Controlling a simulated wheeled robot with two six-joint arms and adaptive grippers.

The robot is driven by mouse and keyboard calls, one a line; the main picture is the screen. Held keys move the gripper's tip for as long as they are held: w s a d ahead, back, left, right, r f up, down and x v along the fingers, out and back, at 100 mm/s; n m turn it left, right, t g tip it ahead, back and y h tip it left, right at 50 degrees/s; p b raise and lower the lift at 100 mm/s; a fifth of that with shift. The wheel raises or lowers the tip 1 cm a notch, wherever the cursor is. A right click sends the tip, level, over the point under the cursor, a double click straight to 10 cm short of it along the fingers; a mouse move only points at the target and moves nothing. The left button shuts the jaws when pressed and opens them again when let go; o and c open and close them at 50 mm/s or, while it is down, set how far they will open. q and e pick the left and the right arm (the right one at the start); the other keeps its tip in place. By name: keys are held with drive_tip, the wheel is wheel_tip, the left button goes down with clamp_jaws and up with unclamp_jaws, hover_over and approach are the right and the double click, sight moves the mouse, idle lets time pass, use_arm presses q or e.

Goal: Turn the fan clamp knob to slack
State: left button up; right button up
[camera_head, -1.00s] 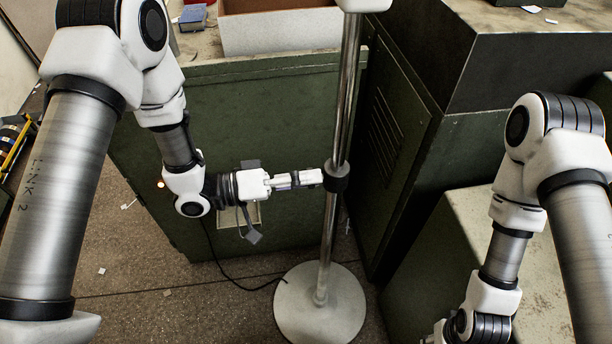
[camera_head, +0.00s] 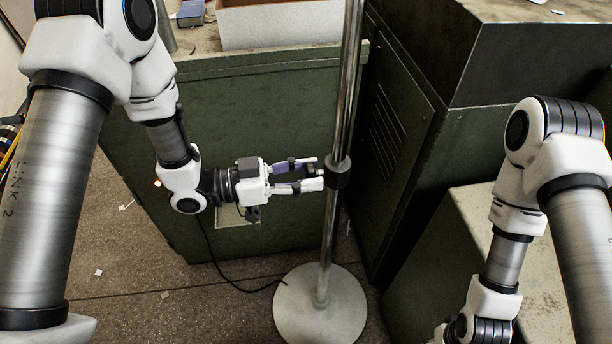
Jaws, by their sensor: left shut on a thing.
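The fan stand is a shiny metal pole (camera_head: 347,95) on a round white base (camera_head: 320,304). A black clamp collar (camera_head: 339,172) sits around the pole at mid height. The clamp knob is on the collar's left side, mostly hidden between the fingers of my left gripper (camera_head: 314,175). That gripper points right, with its two pale fingers one above the other, and is shut on the knob. The fan head is out of view above. My right arm (camera_head: 505,255) hangs at the right; its gripper is below the picture's edge.
A dark green machine housing (camera_head: 395,150) is close to the pole's right. A black cable (camera_head: 225,278) runs along the floor to the base.

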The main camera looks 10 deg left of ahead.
use_arm(q)
drive_tip(key=shift+m+b, duration=0.85)
drive_tip(key=shift+m, duration=1.15)
drive_tip(key=o, duration=1.2)
drive_tip(key=shift+c, duration=0.2)
drive_tip(key=v, duration=1.2)
